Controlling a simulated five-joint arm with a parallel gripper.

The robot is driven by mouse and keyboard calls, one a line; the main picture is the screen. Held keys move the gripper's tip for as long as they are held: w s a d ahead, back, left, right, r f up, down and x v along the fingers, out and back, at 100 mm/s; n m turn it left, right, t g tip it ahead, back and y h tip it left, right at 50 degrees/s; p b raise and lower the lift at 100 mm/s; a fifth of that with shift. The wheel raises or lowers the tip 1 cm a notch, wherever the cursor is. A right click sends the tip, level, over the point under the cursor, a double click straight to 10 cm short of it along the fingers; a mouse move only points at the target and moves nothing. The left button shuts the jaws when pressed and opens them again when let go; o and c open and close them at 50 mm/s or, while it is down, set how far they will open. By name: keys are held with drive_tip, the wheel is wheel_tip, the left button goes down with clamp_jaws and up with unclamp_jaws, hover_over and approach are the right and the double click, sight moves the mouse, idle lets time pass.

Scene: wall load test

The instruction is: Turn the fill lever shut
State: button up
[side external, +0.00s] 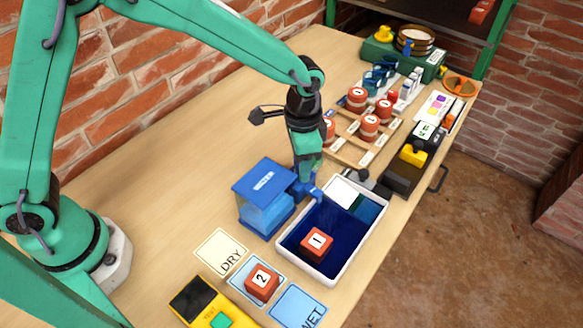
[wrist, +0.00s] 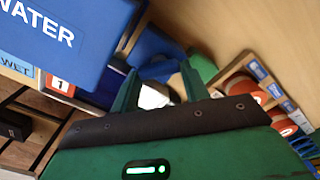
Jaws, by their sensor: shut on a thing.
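The blue water tank (side external: 262,208) stands behind the white-rimmed tray (side external: 283,246), with its blue tap (side external: 313,192) reaching toward the tray. My gripper (side external: 304,184) is down at the tap, on the tank's right side. Its jaws are shut on the fill lever, which is mostly hidden by the fingers in the side view. In the wrist view, my gripper (wrist: 160,82) has its two green fingers around blue parts (wrist: 157,70) beside the tank (wrist: 75,40). The lever's exact angle cannot be told. A red brick marked 1 (side external: 316,243) sits in the tray's dark blue interior.
A brick marked 2 (side external: 262,281) rests on a blue card between the DRY card (side external: 221,252) and the WET card (side external: 297,306). A yellow tester (side external: 203,303) lies in front. A wooden rack (side external: 349,153) with red weights and a dark scale (side external: 403,172) stand beyond the tray.

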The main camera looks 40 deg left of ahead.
drive_tip(key=m, duration=0.4)
drive_tip(key=shift+s+m, duration=0.1)
drive_tip(key=shift+m, duration=0.2)
drive_tip(key=m, duration=0.5)
drive_tip(key=shift+s, duration=0.1)
drive_tip(key=o, duration=1)
drive_tip(key=shift+d+n, duration=0.1)
drive_tip(key=shift+n, duration=0.2)
